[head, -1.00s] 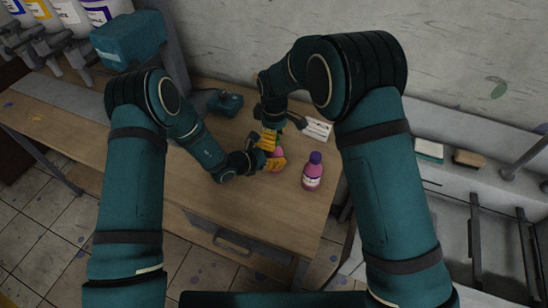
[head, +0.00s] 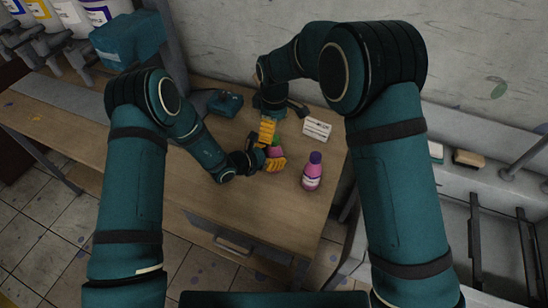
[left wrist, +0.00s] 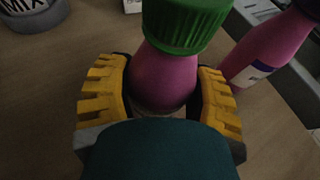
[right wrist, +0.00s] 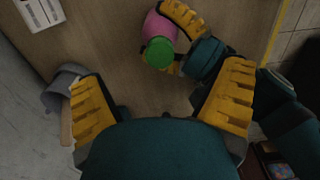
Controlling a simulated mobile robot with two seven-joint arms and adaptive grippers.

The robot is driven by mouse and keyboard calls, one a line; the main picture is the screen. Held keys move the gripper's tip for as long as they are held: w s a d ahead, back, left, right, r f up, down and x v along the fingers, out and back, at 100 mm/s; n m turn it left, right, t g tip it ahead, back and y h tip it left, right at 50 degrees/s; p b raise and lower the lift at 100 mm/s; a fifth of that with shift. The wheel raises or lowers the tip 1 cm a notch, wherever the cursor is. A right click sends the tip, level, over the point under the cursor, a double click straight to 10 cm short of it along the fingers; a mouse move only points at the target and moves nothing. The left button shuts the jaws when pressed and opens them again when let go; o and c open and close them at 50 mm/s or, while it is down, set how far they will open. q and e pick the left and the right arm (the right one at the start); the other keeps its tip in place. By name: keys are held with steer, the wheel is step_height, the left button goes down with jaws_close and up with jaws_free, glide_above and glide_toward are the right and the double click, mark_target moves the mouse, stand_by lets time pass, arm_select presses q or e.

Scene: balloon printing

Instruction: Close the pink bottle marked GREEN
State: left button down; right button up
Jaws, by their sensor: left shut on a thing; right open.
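A pink bottle with a green cap stands on the table between the yellow fingers of my left gripper (left wrist: 165,105). In the left wrist view its pink body (left wrist: 163,78) is gripped from both sides, and the green cap (left wrist: 186,22) sits on top of its neck. In the right wrist view the green cap (right wrist: 158,52) is seen from above with the pink body (right wrist: 160,26) behind it. My right gripper (right wrist: 163,105) is open and empty, apart from the cap. In the head view the bottle (head: 275,152) is mostly hidden by the grippers. No GREEN label is readable.
A second pink bottle with a purple cap (head: 312,171) stands to the right on the table (head: 250,205). A white card (head: 317,127) lies behind it, and a dark teal device (head: 225,103) sits at the back left. The front of the table is clear.

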step_height(320, 180, up, 12)
stand_by(0.5)
arm_select(q)
steer(key=shift+c, duration=0.7)
jaws_free()
steer(key=v, duration=1.2)
